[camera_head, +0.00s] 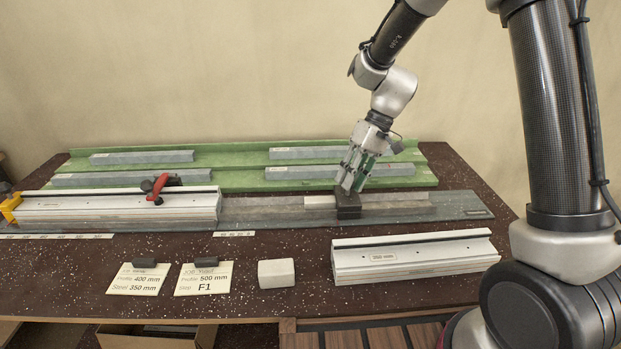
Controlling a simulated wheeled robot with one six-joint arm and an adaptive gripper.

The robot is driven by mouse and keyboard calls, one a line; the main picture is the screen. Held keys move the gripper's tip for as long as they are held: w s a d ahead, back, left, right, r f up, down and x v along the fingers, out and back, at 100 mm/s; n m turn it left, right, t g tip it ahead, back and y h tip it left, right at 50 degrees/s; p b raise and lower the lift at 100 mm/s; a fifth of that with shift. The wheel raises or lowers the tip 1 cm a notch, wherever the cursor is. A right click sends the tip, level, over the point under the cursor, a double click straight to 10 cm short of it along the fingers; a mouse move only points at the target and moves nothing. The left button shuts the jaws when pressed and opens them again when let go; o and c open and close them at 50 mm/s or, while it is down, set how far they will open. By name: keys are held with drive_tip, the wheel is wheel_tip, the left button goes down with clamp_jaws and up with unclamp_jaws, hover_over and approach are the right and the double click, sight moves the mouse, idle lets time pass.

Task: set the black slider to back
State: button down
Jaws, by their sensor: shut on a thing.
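The black slider (348,210) is a small dark block on the long grey rail (270,212), right of the rail's middle. A light block (319,202) sits on the rail just left of it. My gripper (351,187) reaches down from above and is shut on the black slider. The fingers hide the slider's upper part. No marking for "back" can be read on the rail.
A white profile (120,208) with a red clamp (155,190) lies at the rail's left. Another white profile (415,257) lies in front. A green rack (230,176) with grey bars stands behind. Two cards (138,279) and a pale block (276,273) lie at the front.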

drive_tip(key=d, duration=3.4)
drive_tip(key=shift+d, duration=0.35)
drive_tip(key=c, duration=1.2)
unclamp_jaws()
drive_tip(key=shift+d, duration=0.1)
drive_tip(key=shift+o, duration=0.2)
drive_tip(key=v, duration=1.2)
